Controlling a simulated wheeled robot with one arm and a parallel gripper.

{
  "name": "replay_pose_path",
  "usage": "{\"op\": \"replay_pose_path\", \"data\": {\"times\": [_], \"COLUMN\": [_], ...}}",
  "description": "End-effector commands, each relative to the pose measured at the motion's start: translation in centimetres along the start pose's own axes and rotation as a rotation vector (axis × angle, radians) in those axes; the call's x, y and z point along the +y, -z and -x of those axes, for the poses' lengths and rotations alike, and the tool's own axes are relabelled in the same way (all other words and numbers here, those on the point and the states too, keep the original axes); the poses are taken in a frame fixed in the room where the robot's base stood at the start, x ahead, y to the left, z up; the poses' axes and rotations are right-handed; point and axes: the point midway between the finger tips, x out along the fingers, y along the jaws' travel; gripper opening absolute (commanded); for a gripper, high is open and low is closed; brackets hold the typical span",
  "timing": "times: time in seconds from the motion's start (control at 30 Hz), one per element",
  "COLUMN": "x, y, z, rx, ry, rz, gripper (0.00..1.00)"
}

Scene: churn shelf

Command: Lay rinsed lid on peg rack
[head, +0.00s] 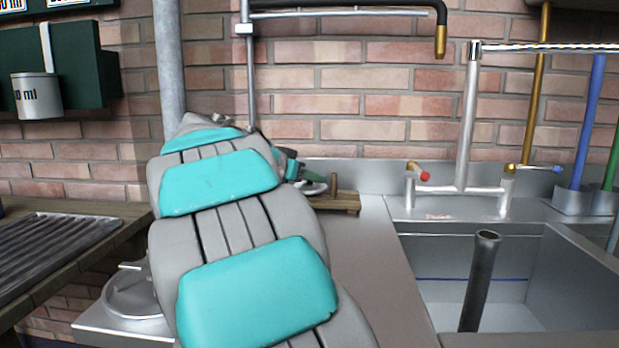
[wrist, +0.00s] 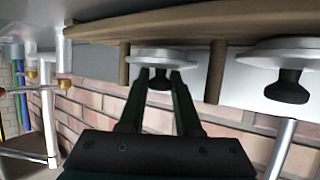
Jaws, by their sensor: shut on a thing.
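My gripper (wrist: 158,76) is shut on the dark knob (wrist: 160,83) of a grey round lid (wrist: 150,55), with one finger on each side. The wrist view appears upside down. The lid is between two upright pegs of the wooden peg rack (wrist: 190,33), close against its board; I cannot tell if it touches. In the head view the rack (head: 340,204) stands on the steel counter against the back wall. The held lid (head: 313,188) shows there at the rack's left end, with my gripper (head: 292,168) partly hidden behind my arm.
Another grey lid with a black knob (wrist: 287,88) is beside the rack in the wrist view. A steel sink (head: 570,265) with a standing pipe (head: 481,275) and a tap (head: 462,190) lie to the right. A ribbed tray (head: 50,245) on wood is at left.

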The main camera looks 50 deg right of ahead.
Motion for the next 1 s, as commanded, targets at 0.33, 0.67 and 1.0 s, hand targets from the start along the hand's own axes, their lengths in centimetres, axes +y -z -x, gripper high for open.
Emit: {"op": "replay_pose_path", "data": {"times": [0.33,0.67,1.0], "x": [0.00,0.00,0.00], "y": [-0.53,-0.79,-0.80], "z": [-0.22,-0.33,-0.33], "rx": [0.000,0.001,0.000], "ry": [0.000,0.000,0.000], "rz": [0.000,0.000,0.000], "gripper": [0.00,0.37,0.67]}}
